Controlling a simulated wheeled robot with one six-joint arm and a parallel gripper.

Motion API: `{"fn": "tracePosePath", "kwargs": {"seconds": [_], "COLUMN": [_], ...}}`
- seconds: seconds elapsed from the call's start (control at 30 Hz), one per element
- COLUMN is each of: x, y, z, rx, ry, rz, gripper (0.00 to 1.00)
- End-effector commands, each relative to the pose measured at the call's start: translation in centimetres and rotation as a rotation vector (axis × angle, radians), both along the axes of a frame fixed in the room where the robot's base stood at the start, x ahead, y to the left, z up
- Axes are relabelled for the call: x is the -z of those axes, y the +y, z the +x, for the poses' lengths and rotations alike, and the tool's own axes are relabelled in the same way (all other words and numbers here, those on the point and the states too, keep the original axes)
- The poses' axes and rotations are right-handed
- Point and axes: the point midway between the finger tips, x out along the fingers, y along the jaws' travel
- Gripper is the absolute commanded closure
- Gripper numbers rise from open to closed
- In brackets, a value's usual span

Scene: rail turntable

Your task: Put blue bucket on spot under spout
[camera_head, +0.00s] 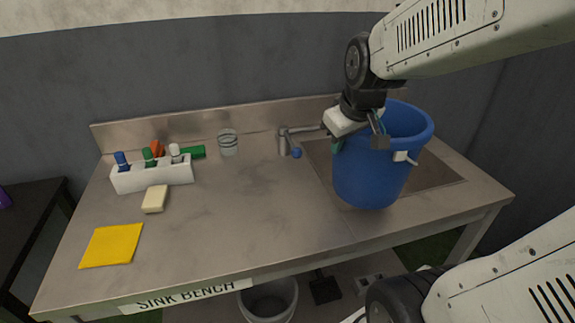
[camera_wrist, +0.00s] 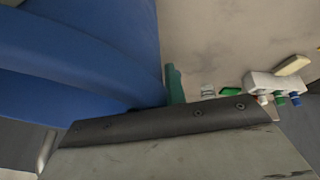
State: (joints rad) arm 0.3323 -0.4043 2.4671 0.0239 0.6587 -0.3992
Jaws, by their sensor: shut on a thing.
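The blue bucket (camera_head: 370,180) is upright in front of the sink basin in the head view. It fills the left of the wrist view (camera_wrist: 90,55). My gripper (camera_head: 362,140) is shut on the bucket near its rim, on the left side. I cannot tell how high the bucket is above the bench. The tap with its spout (camera_head: 303,130) stands at the back of the bench, left of the bucket. The sink basin (camera_head: 435,176) shows on both sides of the bucket. The bucket hides much of the basin, and no marked spot under the spout is visible.
On the sink bench (camera_head: 235,210), a white caddy (camera_head: 152,175) holds several bottles. A cream sponge (camera_head: 155,199), a yellow cloth (camera_head: 112,245) and a glass (camera_head: 228,143) stand left of the tap. A small blue thing (camera_head: 296,153) is beside the tap. The bench's middle is clear.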

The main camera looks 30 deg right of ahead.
Motion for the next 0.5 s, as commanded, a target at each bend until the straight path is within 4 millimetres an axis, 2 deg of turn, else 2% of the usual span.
{"fn": "tracePosePath", "kwargs": {"seconds": [0.27,0.5], "x": [3.2,8.4], "y": [-6.6,-13.5], "z": [6.8,11.9], "rx": [0.097,0.185], "ry": [0.007,0.004], "rz": [0.006,0.009], "gripper": [1.0,1.0]}}
